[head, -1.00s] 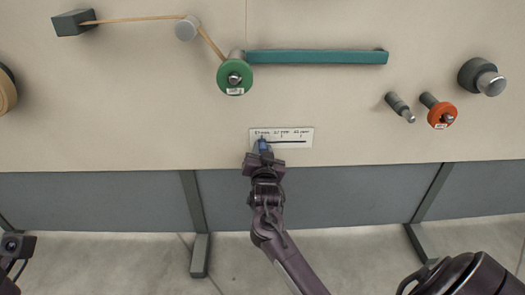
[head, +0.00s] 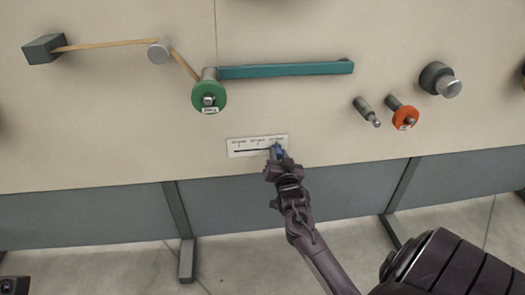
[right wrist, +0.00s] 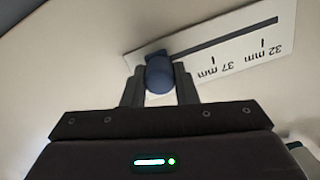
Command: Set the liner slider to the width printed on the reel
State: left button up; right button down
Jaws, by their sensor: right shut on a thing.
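The liner slider is a white scale plate (head: 240,147) with a dark slot and a blue knob (head: 278,152), which sits near the right end of the slot. My right gripper (head: 279,160) is shut on this knob. In the right wrist view, the blue knob (right wrist: 159,75) is between the fingers, and the marks "37 mm" and "32 mm" read upside down on the plate (right wrist: 225,45). The third mark is hidden there. A green reel (head: 208,96) and an orange reel (head: 405,117) carry small white labels, too small to read.
A teal bar (head: 285,70) runs right from the green reel. A tan strip (head: 105,46) goes from a grey block (head: 44,49) over a roller (head: 160,51) to that reel. A bare peg (head: 367,111) and a grey knob (head: 440,80) are at right. The panel around the plate is clear.

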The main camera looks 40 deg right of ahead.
jog(key=shift+s+d, duration=0.1)
jog(key=shift+d, duration=0.1)
jog(key=c, duration=1.1)
grip_release()
jog(key=shift+s+d, duration=0.1)
jog(key=shift+d, duration=0.05)
jog(key=shift+c, duration=0.2)
